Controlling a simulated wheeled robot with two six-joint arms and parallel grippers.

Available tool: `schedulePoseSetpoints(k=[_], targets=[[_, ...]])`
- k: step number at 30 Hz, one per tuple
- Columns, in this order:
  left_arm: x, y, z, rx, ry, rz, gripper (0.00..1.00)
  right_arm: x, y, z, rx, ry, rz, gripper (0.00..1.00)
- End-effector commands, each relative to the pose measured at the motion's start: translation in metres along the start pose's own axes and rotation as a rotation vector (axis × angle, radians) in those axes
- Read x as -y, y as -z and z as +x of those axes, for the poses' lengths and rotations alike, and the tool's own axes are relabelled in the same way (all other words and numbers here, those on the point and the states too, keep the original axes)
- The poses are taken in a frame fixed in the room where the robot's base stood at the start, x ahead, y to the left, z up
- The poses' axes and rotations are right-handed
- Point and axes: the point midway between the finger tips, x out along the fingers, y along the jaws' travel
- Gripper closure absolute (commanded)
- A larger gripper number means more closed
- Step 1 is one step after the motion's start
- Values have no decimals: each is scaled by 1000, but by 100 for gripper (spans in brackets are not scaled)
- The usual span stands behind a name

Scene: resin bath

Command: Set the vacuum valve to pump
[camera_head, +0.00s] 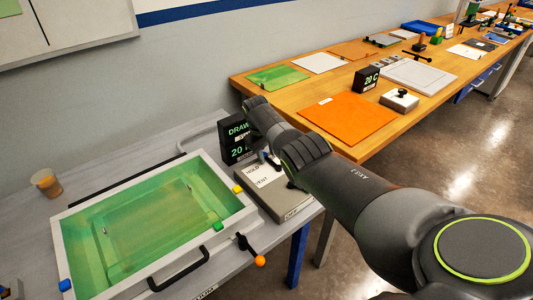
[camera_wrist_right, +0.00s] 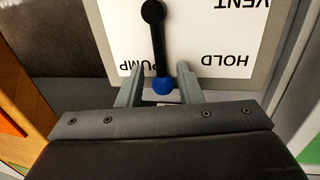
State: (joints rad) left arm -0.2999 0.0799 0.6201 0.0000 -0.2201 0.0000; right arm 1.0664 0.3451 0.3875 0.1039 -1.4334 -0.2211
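The vacuum valve is a grey box (camera_head: 285,205) with a white label plate (camera_head: 265,176), on the grey bench right of the green bath. In the right wrist view the label plate (camera_wrist_right: 205,40) reads VENT, HOLD and PUMP upside down. Its black lever (camera_wrist_right: 158,45) ends in a blue knob (camera_wrist_right: 163,84) between PUMP and HOLD, nearer PUMP and partly over that word. My right gripper (camera_wrist_right: 162,88) is open, with one finger on each side of the knob and small gaps visible. In the head view my right arm hides the lever and fingertips. My left gripper is out of view.
The bath (camera_head: 155,225) has a white rim, a black handle (camera_head: 180,272) and an orange-knobbed lever (camera_head: 260,261) at its near right. A black display (camera_head: 237,140) stands behind the valve. A cup (camera_head: 46,183) is at left. A wooden bench (camera_head: 345,70) with an orange sheet (camera_head: 350,122) lies beyond.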

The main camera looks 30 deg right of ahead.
Motion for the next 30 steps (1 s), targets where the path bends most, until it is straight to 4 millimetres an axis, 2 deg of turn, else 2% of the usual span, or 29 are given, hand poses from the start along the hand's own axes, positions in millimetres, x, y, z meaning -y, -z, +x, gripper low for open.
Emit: schedulePoseSetpoints(k=[5, 11, 17, 24, 30], targets=[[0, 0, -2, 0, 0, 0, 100, 0, 0, -3, 1, 0, -1, 67], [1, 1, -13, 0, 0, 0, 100, 0, 0, -25, -1, 0, -1, 67], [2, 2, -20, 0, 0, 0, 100, 0, 0, -59, -2, 0, -2, 67], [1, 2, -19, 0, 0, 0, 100, 0, 2, -113, -5, -1, -1, 67], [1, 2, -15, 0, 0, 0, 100, 0, 1, -151, -3, -1, 0, 67]])
